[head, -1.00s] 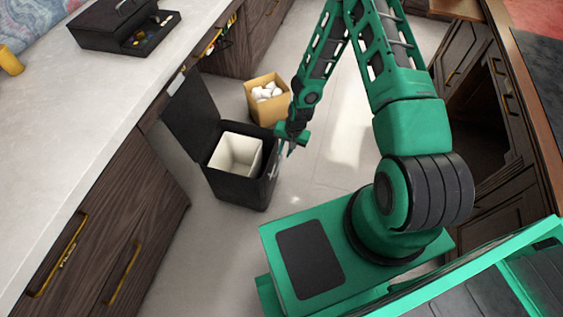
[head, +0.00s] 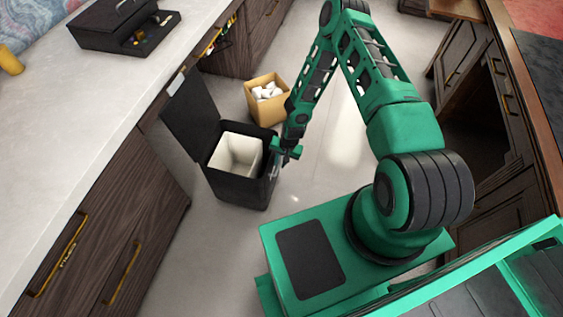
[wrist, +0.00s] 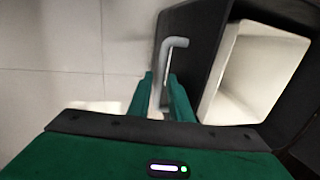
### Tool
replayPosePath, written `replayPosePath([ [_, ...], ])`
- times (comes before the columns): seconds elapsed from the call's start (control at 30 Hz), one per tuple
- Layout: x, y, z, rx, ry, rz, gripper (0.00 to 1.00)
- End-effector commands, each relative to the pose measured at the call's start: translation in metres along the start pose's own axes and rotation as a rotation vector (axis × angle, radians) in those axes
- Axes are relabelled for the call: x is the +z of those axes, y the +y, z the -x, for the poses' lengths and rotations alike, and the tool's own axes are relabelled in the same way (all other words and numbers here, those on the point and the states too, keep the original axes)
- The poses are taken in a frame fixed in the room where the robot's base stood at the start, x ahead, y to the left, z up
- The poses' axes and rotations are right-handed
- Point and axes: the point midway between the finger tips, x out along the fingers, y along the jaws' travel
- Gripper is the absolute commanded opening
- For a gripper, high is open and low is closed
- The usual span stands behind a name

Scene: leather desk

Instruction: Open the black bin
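The black bin (head: 236,190) stands on the floor beside the left counter. Its lid (head: 190,115) is raised, roughly upright at the bin's left side, and the white inner bucket (head: 235,155) shows. My gripper (head: 277,166) is at the bin's right side, low by its outer wall. In the wrist view my gripper (wrist: 160,78) has its fingers apart, with the bin's grey bent handle (wrist: 176,43) between them. I see a gap beside the handle, and contact cannot be made out. The bucket (wrist: 255,72) also shows at right there.
A cardboard box (head: 268,97) with white items stands just behind the bin. Wooden drawers with gold handles (head: 95,230) line the left counter (head: 110,95). An open dark cabinet (head: 480,120) is at right. The floor (head: 335,150) right of the bin is clear.

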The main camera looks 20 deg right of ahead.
Motion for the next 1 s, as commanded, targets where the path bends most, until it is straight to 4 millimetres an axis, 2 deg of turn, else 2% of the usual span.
replayPosePath([
  [0.13,0.0,0.0,0.0,0.0,0.0,0.0,0.16],
  [0.2,0.0,0.0,0.0,0.0,0.0,0.0,0.0],
  [0.47,0.0,0.005,0.001,0.002,0.0,0.0,0.0],
  [0.77,0.0,0.053,0.011,0.003,-0.001,-0.002,0.0],
  [1.0,0.0,0.056,0.011,0.001,0.0,0.0,0.0],
])
